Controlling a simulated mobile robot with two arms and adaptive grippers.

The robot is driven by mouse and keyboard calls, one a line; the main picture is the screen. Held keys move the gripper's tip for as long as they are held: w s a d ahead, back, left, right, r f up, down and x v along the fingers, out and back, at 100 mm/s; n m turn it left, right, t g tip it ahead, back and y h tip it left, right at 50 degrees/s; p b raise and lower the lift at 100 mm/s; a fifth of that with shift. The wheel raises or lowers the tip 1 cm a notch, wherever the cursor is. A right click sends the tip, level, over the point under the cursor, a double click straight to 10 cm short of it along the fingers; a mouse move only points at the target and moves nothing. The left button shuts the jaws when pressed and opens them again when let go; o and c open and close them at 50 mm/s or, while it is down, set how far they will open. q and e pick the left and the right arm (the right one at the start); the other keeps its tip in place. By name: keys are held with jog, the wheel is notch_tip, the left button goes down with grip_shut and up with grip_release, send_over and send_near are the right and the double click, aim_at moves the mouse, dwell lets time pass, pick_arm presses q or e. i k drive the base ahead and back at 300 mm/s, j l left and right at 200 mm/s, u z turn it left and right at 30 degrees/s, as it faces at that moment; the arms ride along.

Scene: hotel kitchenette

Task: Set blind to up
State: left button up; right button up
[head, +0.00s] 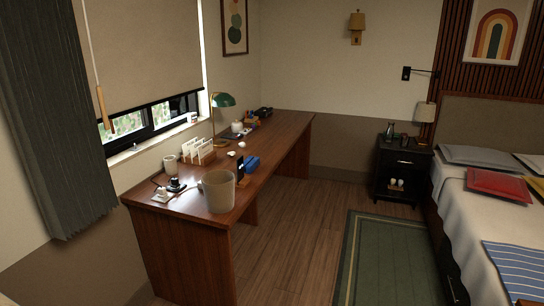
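A beige roller blind (140,50) covers most of the window on the left in the head view. Its lower edge hangs above a strip of bare glass (128,124) at the bottom. A pull cord with a wooden handle (104,106) hangs in front of the blind, left of its middle. The top of the blind is out of the picture. Neither of my grippers shows in the head view.
A long wooden desk (278,135) stands under and beside the window. A bin-like container (218,191), a green lamp (222,101) and small items stand on it. A dark curtain (50,120) hangs left of the blind.

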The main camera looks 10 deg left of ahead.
aim_at(110, 117)
jog(key=i+l+u, duration=0.15)
jog(key=i, duration=0.75)
